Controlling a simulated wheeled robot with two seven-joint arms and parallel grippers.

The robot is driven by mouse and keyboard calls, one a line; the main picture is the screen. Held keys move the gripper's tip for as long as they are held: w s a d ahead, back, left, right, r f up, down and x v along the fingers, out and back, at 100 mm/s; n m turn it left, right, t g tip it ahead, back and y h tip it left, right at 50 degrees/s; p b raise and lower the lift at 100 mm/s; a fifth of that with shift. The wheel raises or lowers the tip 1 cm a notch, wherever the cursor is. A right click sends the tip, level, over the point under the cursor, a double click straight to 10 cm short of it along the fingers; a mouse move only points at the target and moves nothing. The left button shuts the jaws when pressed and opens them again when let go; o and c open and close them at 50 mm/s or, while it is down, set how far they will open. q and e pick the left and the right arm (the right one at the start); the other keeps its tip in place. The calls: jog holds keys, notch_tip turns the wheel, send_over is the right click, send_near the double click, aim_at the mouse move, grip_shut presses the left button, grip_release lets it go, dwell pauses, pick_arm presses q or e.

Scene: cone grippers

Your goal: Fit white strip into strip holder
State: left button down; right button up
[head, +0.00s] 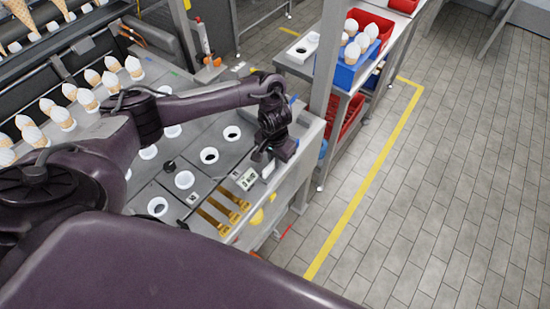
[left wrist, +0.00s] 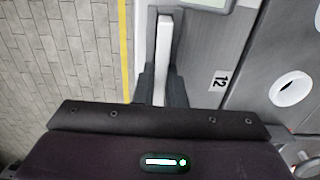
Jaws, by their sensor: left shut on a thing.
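My left gripper (head: 275,155) hangs over the right end of the grey worktop, pointing down. Its two dark fingers (left wrist: 162,88) are shut on a narrow white strip (left wrist: 164,50), which runs up the left wrist view between them. In the head view the white strip (head: 268,169) shows just below the gripper. A small white device with a greenish face (head: 247,180) lies left of the strip; its edge also shows at the top of the wrist view (left wrist: 205,4). I cannot tell for sure which thing is the strip holder. My right gripper is not in view.
White rings with holes (head: 209,156) are set in the worktop, beside a plate marked 12 (left wrist: 218,82). Yellow bars (head: 222,208) lie near the front edge. A blue crate of white-topped cones (head: 345,62) stands on a side table. The tiled floor at right is clear.

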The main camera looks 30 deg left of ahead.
pick_arm(q)
jog(key=shift+f, duration=0.15)
jog(key=shift+r, duration=0.45)
jog(key=shift+f, duration=0.45)
dwell(2.4)
jog(key=shift+r, duration=0.15)
jog(key=shift+r, duration=0.3)
jog(key=shift+f, duration=0.45)
dwell(2.2)
